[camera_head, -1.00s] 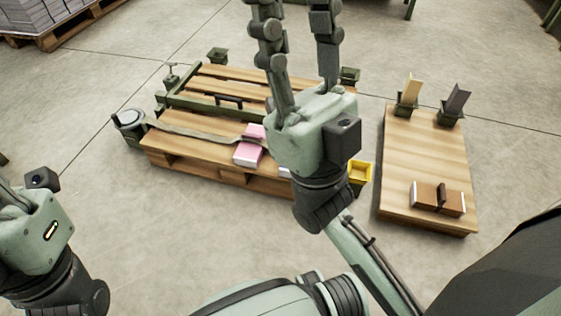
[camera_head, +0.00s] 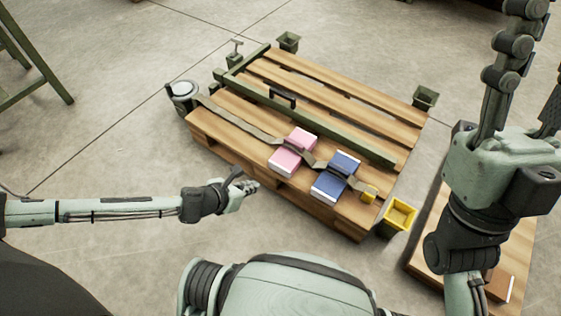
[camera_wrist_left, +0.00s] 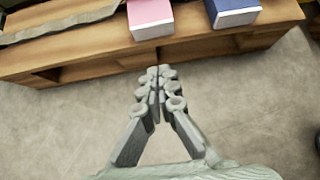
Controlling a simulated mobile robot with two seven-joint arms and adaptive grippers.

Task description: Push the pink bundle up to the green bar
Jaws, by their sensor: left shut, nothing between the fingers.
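The pink bundle (camera_head: 284,158) lies on the wooden pallet (camera_head: 236,148), near its front edge, with a grey-olive strap (camera_head: 240,124) crossing it. The green bar (camera_head: 340,134), with a black handle (camera_head: 282,97), runs across the pallet behind the bundle, with a gap between them. My left gripper (camera_head: 252,187) is shut and empty, in front of the pallet edge and apart from the bundle. In the left wrist view its closed fingertips (camera_wrist_left: 160,76) point toward the pink bundle (camera_wrist_left: 150,14). My right gripper (camera_head: 530,70) is open at the right, its fingertips partly out of view.
A blue bundle (camera_head: 334,180) lies right of the pink one, also under the strap. A yellow bin (camera_head: 399,216) stands at the pallet's right corner, and a round drum (camera_head: 182,89) at its left. A second wooden platform (camera_head: 427,248) is partly behind my right arm.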

